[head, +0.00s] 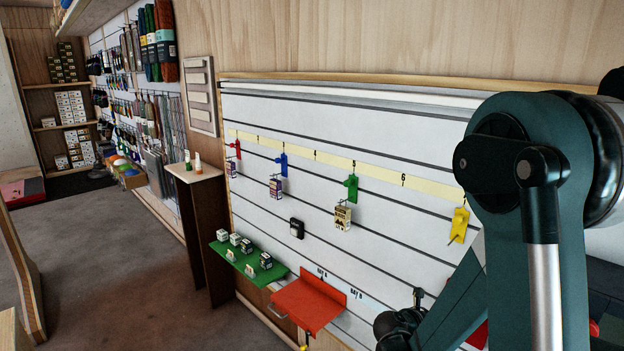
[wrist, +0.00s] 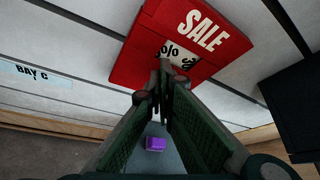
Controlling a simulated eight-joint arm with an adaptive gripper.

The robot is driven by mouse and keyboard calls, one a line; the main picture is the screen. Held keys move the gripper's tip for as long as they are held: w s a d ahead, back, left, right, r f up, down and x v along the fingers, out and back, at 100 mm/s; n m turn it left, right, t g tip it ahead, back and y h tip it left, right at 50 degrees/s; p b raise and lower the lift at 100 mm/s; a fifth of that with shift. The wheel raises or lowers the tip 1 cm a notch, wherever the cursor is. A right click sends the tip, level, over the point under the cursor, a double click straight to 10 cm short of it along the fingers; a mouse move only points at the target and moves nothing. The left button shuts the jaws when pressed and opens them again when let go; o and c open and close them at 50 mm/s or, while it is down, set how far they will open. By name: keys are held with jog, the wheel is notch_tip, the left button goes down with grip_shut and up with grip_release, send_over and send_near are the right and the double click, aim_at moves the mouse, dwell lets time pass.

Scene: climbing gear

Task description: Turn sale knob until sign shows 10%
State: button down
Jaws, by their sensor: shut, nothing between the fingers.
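The red sale sign (wrist: 145,55) fills the upper middle of the wrist view, tilted, with "SALE" in white. More dark print, partly covered, shows at the right of the window, just above my fingertips. My gripper (wrist: 163,78) is shut and empty, its fingertips in front of the sign's lower part. I cannot tell whether they touch it. The knob is not clearly visible; the fingers may hide it. In the head view my arm covers most of this area.
A "BAY C" label (wrist: 38,76) is at left, and a black panel (wrist: 290,105) at right. The slatted wall (head: 265,115) holds coloured hooks, a green shelf (head: 232,256) with small boxes and a red shelf (head: 302,303).

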jog(key=shift+s+d+r+b, duration=0.4)
jog(key=shift+s+d+b, duration=0.15)
jog(key=shift+b, duration=0.35)
dwell(0.5)
jog(key=shift+w+r, duration=0.1)
jog(key=shift+r, duration=0.25)
jog(key=shift+a, duration=0.1)
dwell(0.5)
jog(key=s+a, duration=0.4)
jog(key=shift+s, duration=0.15)
dwell(0.4)
